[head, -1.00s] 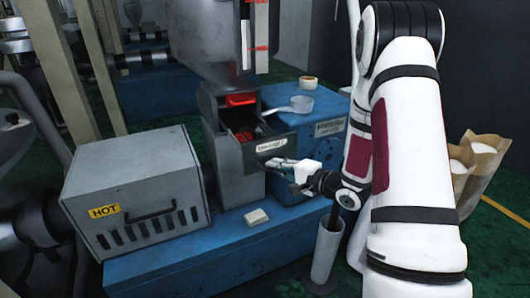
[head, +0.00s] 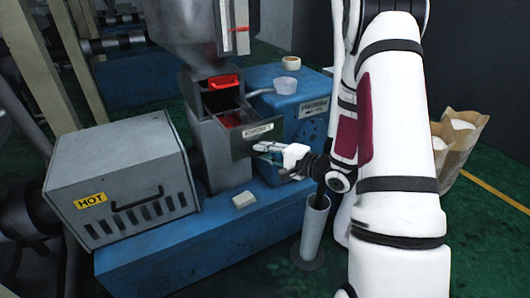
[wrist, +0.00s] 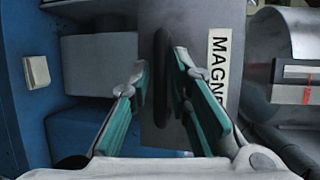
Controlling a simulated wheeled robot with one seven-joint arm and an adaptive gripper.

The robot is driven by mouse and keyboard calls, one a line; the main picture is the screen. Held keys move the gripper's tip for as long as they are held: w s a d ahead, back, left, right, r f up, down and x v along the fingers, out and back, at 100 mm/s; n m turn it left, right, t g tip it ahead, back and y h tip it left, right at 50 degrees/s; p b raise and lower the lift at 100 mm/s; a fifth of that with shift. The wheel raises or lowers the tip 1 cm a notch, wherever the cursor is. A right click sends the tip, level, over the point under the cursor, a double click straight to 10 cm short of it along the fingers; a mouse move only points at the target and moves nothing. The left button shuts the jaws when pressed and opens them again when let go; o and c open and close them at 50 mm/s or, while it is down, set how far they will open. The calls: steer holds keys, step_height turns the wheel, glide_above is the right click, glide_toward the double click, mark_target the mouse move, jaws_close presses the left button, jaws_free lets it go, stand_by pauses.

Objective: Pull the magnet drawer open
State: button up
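The magnet drawer (head: 243,146) stands partly out of the grey column (head: 208,131) under the hopper, its inside showing from above. Its grey front carries a white label, which reads "MAGN" in the wrist view (wrist: 218,72). A dark upright bar handle (wrist: 161,75) is on that front. My gripper (head: 263,150) is at the drawer front in the head view. In the wrist view its green-padded fingers (wrist: 158,76) are apart, one on each side of the handle. The right finger is close to the bar; a gap shows on the left. Contact is unclear.
A grey box marked HOT (head: 120,178) stands left on the blue base (head: 185,240). A pale block (head: 243,200) lies on the base, and a clear cup (head: 286,86) and tape roll (head: 291,63) sit behind. A white tube (head: 315,228) and paper sacks (head: 455,145) stand right.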

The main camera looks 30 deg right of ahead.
steer(key=v, duration=1.2)
steer(key=shift+w, duration=0.1)
